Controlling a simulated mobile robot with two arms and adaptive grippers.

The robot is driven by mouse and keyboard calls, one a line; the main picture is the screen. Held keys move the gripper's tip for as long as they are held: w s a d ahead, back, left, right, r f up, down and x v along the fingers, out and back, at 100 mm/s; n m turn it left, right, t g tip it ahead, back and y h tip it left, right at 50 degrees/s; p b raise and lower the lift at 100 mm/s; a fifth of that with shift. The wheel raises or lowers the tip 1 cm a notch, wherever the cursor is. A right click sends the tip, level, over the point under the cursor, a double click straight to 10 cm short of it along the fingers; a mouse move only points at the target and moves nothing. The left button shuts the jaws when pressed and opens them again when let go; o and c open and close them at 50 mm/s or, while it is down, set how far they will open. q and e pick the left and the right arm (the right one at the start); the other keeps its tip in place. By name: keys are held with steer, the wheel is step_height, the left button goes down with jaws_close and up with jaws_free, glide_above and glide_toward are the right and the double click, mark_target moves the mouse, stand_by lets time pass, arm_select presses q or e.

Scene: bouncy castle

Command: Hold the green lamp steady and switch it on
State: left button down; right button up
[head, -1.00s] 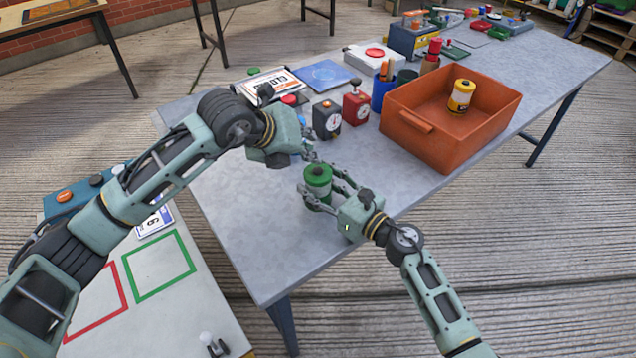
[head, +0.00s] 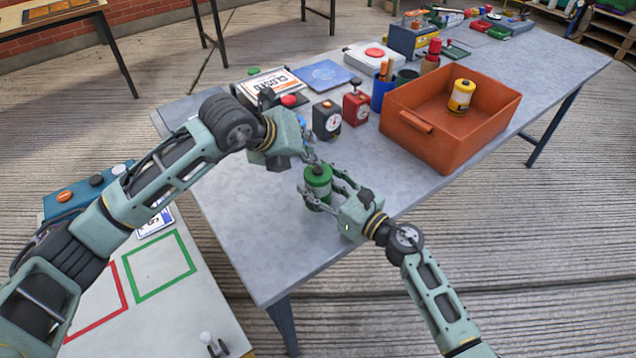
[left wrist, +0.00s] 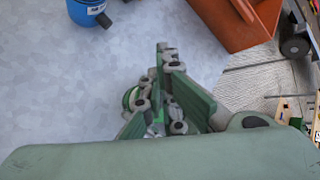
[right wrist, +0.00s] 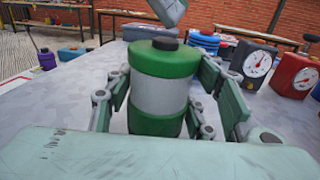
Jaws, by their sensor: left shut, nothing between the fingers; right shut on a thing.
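The green lamp (head: 318,186) stands upright on the grey table, a green cylinder with a pale grey band and a dark knob on top. It fills the middle of the right wrist view (right wrist: 163,97); the band shows no clear glow. My right gripper (head: 322,184) is shut on the lamp, one finger on each side. My left gripper (head: 312,159) is shut and empty, just above the lamp's top. Its tip shows over the knob in the right wrist view (right wrist: 170,10), with a small gap. In the left wrist view its fingers partly hide the lamp (left wrist: 130,97).
An orange bin (head: 440,150) holding a yellow can (head: 461,96) stands right of the lamp. A black timer (head: 326,121) and a red timer (head: 356,108) stand behind it. The table's front left (head: 250,235) is clear.

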mark_target(309, 167)
arm_select(q)
steer(key=shift+f, duration=0.1)
stand_by(0.5)
steer(key=shift+f, duration=0.35)
stand_by(0.3)
steer(key=shift+r, duration=0.45)
steer(key=shift+r, duration=0.1)
step_height(309, 167, up, 6)
steer(key=shift+f, duration=0.1)
stand_by(0.6)
